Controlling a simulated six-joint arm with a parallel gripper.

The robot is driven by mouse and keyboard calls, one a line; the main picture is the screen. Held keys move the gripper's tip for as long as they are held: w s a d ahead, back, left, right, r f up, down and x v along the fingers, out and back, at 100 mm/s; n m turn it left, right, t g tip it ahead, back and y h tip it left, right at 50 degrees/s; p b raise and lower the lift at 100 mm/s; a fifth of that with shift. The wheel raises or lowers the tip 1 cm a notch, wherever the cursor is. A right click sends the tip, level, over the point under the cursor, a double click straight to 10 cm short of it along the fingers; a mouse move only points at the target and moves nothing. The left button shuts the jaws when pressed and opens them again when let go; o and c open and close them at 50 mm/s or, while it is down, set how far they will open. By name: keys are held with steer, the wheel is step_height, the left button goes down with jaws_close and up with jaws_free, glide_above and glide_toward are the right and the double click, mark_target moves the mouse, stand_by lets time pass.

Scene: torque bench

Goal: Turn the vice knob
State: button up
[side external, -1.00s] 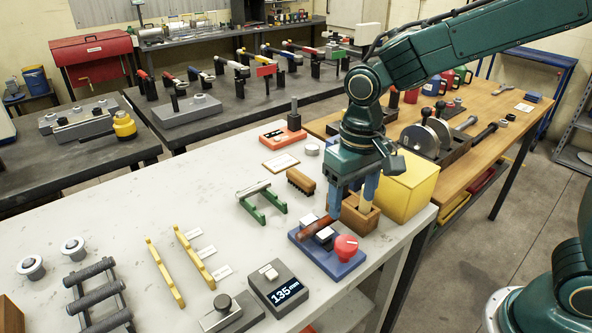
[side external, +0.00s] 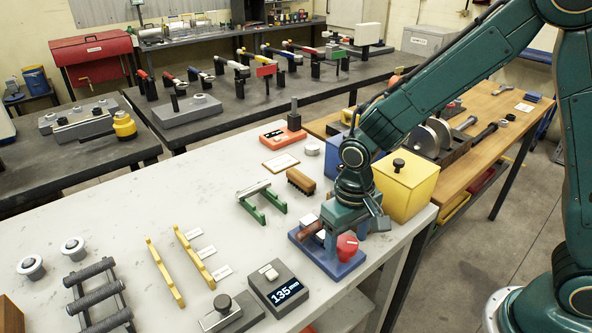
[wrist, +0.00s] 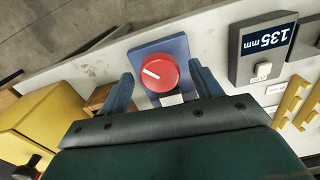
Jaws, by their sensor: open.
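The vice has a blue base (side external: 330,262) with a red round knob (side external: 347,246) at its near end, on the light bench top. A brown bar (side external: 312,228) lies in the vice, partly hidden behind my gripper. In the wrist view the knob (wrist: 158,72) faces the camera with a white pointer line toward its left edge. My gripper (wrist: 160,85) is open, its two blue fingers on either side of the knob with gaps. In the side view my gripper (side external: 345,230) is low over the vice, and its fingertips are partly hidden.
A grey gauge reading 135 mm (side external: 283,290) stands left of the vice. A yellow bin (side external: 405,186) with a black knob on its lid is close behind my gripper. A green stand (side external: 262,203) and brown brush (side external: 301,181) lie behind left. The bench edge is just right of the vice.

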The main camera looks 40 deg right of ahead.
steer(key=c, duration=1)
steer(key=shift+m, duration=0.5)
steer(key=m, duration=0.3)
steer(key=shift+m, duration=0.3)
steer(key=m, duration=0.9)
steer(key=shift+r, duration=0.1)
steer(key=shift+m, duration=1.7)
